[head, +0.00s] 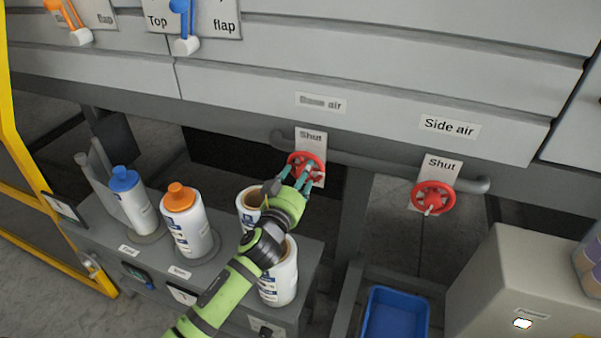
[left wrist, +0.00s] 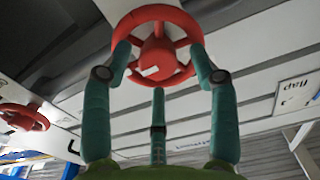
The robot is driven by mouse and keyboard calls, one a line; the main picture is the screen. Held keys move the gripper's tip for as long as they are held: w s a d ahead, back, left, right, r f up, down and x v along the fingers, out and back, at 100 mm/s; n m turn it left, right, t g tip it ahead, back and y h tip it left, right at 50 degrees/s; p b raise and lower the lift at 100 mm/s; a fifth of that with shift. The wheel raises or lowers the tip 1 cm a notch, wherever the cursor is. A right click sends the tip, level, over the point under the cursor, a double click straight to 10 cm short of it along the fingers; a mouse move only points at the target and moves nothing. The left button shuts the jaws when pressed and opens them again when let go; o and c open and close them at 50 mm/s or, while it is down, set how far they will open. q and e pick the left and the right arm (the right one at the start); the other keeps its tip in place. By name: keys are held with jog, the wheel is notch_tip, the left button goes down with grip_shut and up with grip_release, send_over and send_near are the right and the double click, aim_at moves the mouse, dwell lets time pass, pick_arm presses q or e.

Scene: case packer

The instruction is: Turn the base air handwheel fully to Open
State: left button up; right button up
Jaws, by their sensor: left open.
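The base air handwheel (head: 308,158) is a red spoked wheel under the faded "Base air" label (head: 320,102), in front of a "Shut" plate (head: 311,142). In the left wrist view the red wheel (left wrist: 157,45) fills the top middle. My left gripper (head: 303,177) is open at the wheel. In the left wrist view its teal fingers (left wrist: 160,75) stand spread on both sides of the rim, with a third finger below. Whether they touch the rim I cannot tell. My right gripper is not in view.
Bottles with blue (head: 124,180) and orange (head: 181,197) caps stand on the grey bench at left. A blue bin (head: 395,312) sits below.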

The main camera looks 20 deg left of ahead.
pick_arm(q)
jog(key=shift+w, duration=0.2)
jog(key=shift+c, duration=0.4)
jog(key=c, duration=1)
jog(key=shift+r, duration=0.1)
jog(key=shift+c, duration=0.3)
